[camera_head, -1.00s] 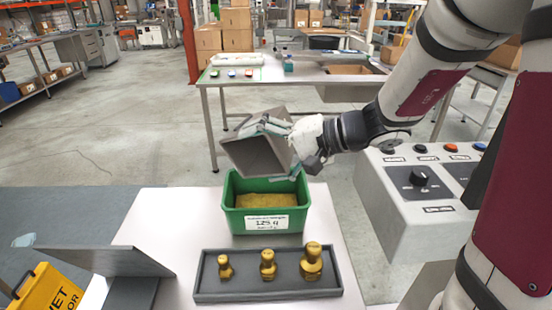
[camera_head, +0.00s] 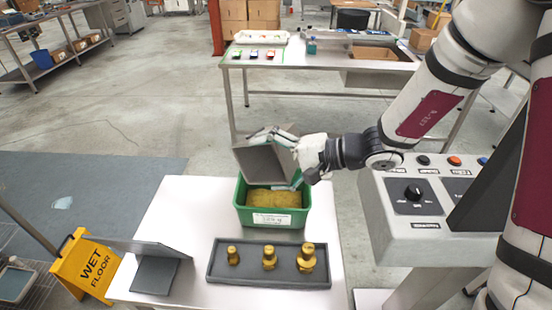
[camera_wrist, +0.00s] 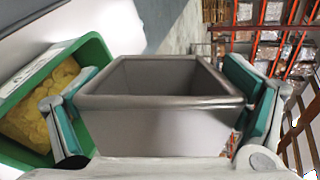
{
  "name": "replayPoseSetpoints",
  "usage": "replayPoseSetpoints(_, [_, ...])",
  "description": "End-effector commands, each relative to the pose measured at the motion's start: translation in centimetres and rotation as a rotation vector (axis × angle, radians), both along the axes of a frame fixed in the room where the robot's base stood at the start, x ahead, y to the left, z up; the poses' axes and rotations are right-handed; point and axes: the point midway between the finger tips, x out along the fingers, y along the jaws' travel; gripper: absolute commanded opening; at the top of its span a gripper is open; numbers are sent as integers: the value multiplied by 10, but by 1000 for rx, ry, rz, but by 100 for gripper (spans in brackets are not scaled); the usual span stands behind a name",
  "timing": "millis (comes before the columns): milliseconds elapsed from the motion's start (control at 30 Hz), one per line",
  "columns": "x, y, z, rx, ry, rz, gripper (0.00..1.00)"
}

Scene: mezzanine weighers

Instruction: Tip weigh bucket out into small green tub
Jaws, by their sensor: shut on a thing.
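The grey weigh bucket (camera_head: 262,163) is tilted over the back of the small green tub (camera_head: 241,211). My gripper (camera_head: 302,158) is shut on the bucket, with its fingers on either side. In the wrist view the bucket (camera_wrist: 160,120) sits between the teal finger pads, and its visible inside looks bare. The green tub (camera_wrist: 98,48) shows at left in that view. Yellow-brown contents (camera_head: 274,199) lie in the tub, below its rim. A white label (camera_head: 271,220) is on the tub's front.
A dark tray (camera_head: 222,272) with three brass weights stands in front of the tub on the white table (camera_head: 190,205). A grey angled plate (camera_head: 150,265) is at left. A control box (camera_head: 400,240) stands at right, and a yellow wet floor sign (camera_head: 88,268) at lower left.

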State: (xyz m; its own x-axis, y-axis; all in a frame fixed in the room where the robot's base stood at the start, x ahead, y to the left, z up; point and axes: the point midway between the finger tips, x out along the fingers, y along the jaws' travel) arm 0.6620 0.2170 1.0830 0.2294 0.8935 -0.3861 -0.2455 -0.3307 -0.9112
Motion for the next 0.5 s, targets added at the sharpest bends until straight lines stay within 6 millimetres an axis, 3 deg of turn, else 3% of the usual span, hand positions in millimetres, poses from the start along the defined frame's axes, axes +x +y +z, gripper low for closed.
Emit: replayPoseSetpoints(500, [15, -8, 25, 218, 445, 0, 31])
